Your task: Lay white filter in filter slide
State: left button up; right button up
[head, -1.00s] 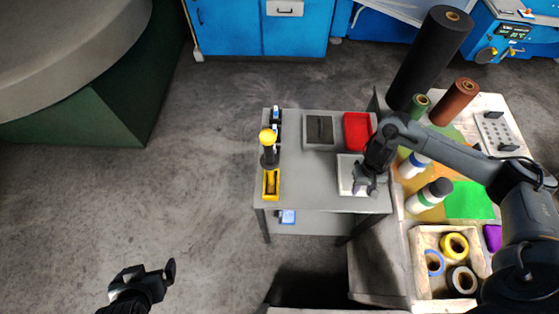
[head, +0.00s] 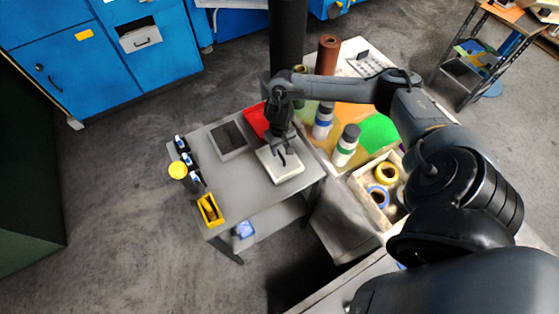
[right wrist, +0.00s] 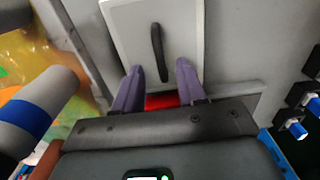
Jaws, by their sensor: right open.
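A flat white rectangular piece (head: 286,175) lies on the grey cart top near its right side; it fits the white filter. It also shows in the right wrist view (right wrist: 185,25), with a black curved strip (right wrist: 157,45) standing out on its face. A flat grey-rimmed tray with a dark inside (head: 229,138) lies left of it; I cannot tell if this is the filter slide. My right gripper (head: 284,157) is open over the white piece. In the right wrist view its fingertips (right wrist: 158,66) are on either side of the strip's end, seemingly apart from it. My left gripper is out of view.
A red tray (head: 254,121) sits behind the gripper. Bottles (head: 346,145) and a box of tape rolls (head: 372,192) stand on the bench at right. The cart's front-middle is clear.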

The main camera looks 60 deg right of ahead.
aim_at(280, 154)
jog(key=shift+f, duration=2.6)
jog(key=shift+w, duration=0.1)
grip_shut()
